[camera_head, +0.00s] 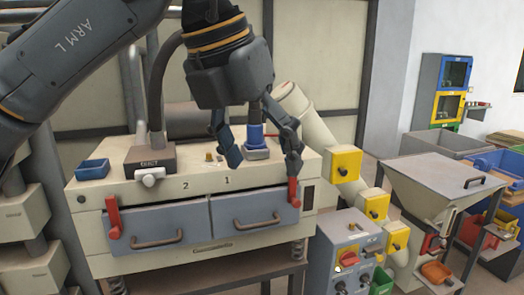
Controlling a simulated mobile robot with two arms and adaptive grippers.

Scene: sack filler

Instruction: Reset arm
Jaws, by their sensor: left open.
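My left gripper (263,165) hangs from the arm marked ARM L, above the top of a cream machine (137,188). Its two fingers are spread apart and point down, with nothing held between them. A blue-capped fitting (256,139) on the machine top shows in the gap between the fingers; I cannot tell how far behind or below them it is. The right fingertip appears close to a red lever (293,192); contact cannot be told. My right gripper is not in view.
The machine front has two grey drawers (160,219), numbered 2 and 1, and another red lever (113,218). A small blue tray (92,169) sits on its left top. A grey control box (345,250), yellow switch boxes (345,163) and a hopper (435,185) stand at right.

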